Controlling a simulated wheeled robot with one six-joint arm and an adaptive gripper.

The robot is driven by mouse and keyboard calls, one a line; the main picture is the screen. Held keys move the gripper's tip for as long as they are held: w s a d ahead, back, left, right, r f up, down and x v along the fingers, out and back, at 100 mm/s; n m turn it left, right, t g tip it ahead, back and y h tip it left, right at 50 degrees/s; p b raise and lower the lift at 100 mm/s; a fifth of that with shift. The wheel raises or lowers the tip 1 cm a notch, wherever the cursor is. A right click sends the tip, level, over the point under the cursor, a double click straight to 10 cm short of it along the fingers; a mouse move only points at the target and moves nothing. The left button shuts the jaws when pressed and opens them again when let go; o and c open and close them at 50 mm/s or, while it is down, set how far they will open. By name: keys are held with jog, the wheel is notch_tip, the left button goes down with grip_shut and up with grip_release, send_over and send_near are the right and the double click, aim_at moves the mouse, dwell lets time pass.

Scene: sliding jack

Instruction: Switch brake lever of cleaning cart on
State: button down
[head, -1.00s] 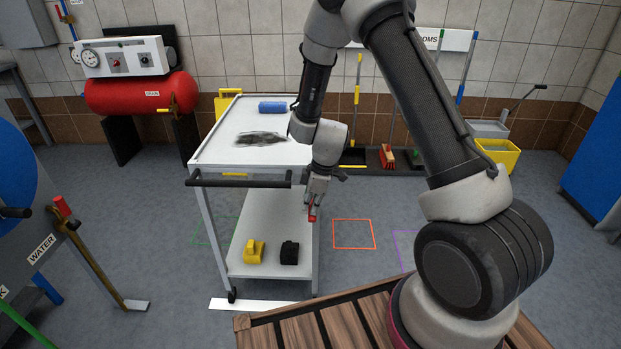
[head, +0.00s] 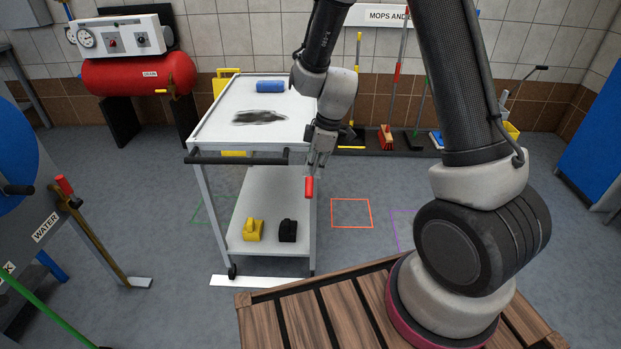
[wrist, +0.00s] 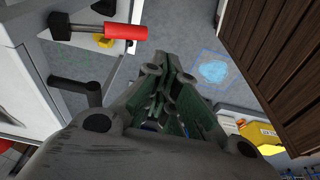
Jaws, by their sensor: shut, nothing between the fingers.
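The cleaning cart (head: 222,131) is a white two-shelf trolley with a black push handle (head: 240,159). Its brake lever has a red grip (head: 309,187) and hangs at the cart's near right side, pointing down. In the wrist view the red grip (wrist: 125,32) lies at upper left on a dark metal rod. My gripper (head: 320,163) is just above and beside the red grip in the head view. In the wrist view its fingers (wrist: 172,68) are together, empty, and apart from the lever. The lever's pivot is partly hidden by my gripper in the head view.
A yellow block (head: 252,231) and a black block (head: 287,231) sit on the lower shelf. A blue roll (head: 270,86) and a dark smudge (head: 258,118) are on top. A wooden slatted surface (head: 290,311) lies below my arm. Floor right of the cart is clear, with coloured outlines.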

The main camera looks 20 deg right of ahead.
jog(key=r, duration=0.1)
jog(key=s+r, duration=0.1)
jog(key=r, duration=0.1)
jog(key=shift+s+d+r, duration=0.2)
jog(key=shift+s+r, duration=0.05)
jog(key=shift+s, duration=0.15)
jog(key=s+d+r+m+t+h, duration=0.1)
jog(key=s+d+r+m+t, duration=0.1)
jog(key=s+d+r+m, duration=0.5)
jog(key=s+d+r+m+t+h, duration=0.1)
jog(key=s+d+r+m, duration=0.6)
jog(key=s+r, duration=0.7)
notch_tip(320, 180, up, 2)
jog(key=shift+s+d+r+t+h, duration=0.15)
jog(key=shift+s+d+t+h, duration=0.2)
jog(key=shift+d, duration=0.25)
